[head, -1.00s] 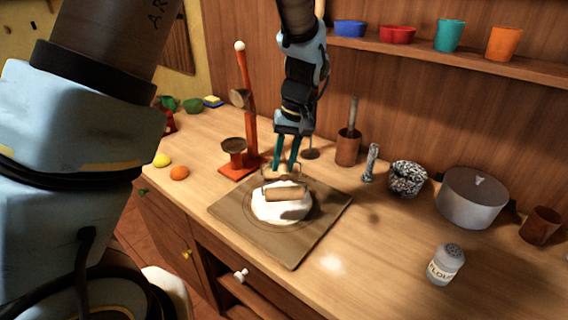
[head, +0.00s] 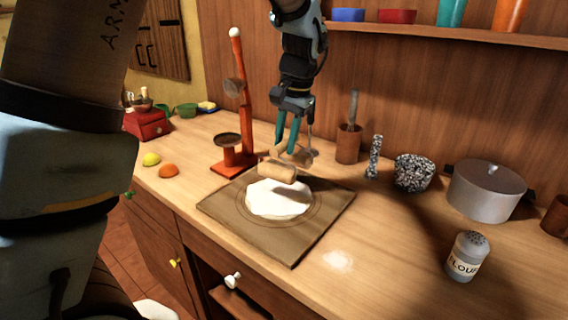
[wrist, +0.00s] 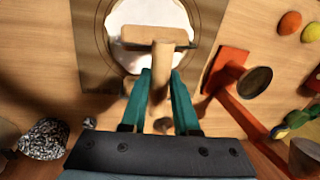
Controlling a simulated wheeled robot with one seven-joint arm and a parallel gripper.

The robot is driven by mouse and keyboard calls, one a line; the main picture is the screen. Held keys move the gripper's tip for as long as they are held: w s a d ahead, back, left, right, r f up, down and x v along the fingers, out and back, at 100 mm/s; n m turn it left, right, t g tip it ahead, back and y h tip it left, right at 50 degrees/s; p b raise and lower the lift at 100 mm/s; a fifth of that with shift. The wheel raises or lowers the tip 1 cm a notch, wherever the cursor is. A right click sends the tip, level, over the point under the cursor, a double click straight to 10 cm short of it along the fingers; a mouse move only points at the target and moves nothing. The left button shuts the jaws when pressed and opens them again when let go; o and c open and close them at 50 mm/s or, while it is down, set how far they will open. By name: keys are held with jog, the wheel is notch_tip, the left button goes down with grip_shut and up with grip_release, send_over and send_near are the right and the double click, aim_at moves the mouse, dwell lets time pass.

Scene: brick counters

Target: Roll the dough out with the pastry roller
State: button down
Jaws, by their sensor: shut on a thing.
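The white dough (head: 279,200) lies flat and roundish on the brown square board (head: 318,228); it also shows in the wrist view (wrist: 150,12). My gripper (head: 286,150) is shut on the handle of the wooden pastry roller (head: 278,173). In the wrist view my green fingers (wrist: 160,85) close around the handle, and the roller's barrel (wrist: 150,36) lies crosswise beyond them. In the head view the roller is over the dough's back edge and appears slightly above it. Whether it touches the dough I cannot tell.
A yellow lemon (head: 151,159) and an orange (head: 168,171) lie farther left.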

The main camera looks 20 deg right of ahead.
jog(key=shift+w+d+f+m+b, duration=0.1)
jog(key=shift+w+m+b, duration=0.15)
jog(key=shift+m+b, duration=0.2)
jog(key=shift+f+b, duration=2.2)
jog(key=shift+f, duration=0.4)
jog(key=shift+f, duration=0.3)
